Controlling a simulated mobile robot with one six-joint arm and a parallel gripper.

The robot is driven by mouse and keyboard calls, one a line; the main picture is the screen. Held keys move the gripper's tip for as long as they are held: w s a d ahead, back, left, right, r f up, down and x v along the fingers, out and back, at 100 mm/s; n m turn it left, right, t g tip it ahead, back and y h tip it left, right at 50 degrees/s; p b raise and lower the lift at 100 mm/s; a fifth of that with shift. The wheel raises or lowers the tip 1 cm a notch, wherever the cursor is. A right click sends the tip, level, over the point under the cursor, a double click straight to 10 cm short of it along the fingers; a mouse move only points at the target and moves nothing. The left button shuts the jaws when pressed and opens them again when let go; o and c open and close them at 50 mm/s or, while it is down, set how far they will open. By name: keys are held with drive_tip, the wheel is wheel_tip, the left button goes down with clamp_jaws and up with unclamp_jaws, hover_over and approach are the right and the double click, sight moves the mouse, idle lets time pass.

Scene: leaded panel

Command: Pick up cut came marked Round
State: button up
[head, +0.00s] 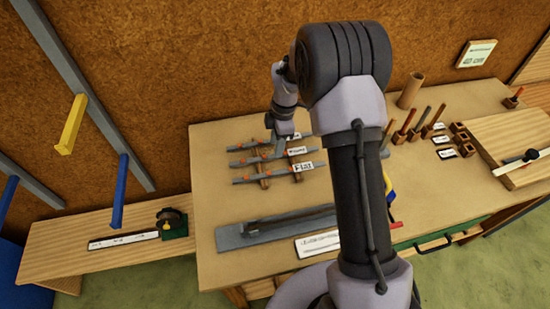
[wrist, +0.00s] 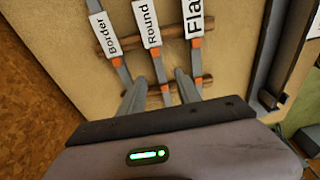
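Three grey cut cames with white labels and orange bands lie side by side across wooden bars on the bench. The came marked Round (wrist: 160,72) is the middle one in the wrist view, between the Border came (wrist: 121,72) and the Flat came (wrist: 196,58). In the head view, the Round came (head: 243,161) lies between the Flat came (head: 247,180) and the topmost one. My gripper (wrist: 160,80) is open, its two fingers on either side of the Round came's line. Whether the fingers reach down to the came's height cannot be told. My gripper (head: 276,146) partly covers the rack in the head view.
A long grey bar on a flat plate (head: 232,239) lies toward the bench's front. A cardboard tube (head: 410,90), upright tools in small blocks and a wooden board (head: 490,150) stand to the right. Bare bench top (head: 215,200) shows around the rack.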

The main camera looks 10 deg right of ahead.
wheel_tip(320, 180, down, 4)
drive_tip(key=shift+a+r+b, duration=0.15)
drive_tip(key=shift+b, duration=0.3)
drive_tip(key=shift+r, duration=0.1)
clamp_jaws()
drive_tip(key=shift+r, duration=0.15)
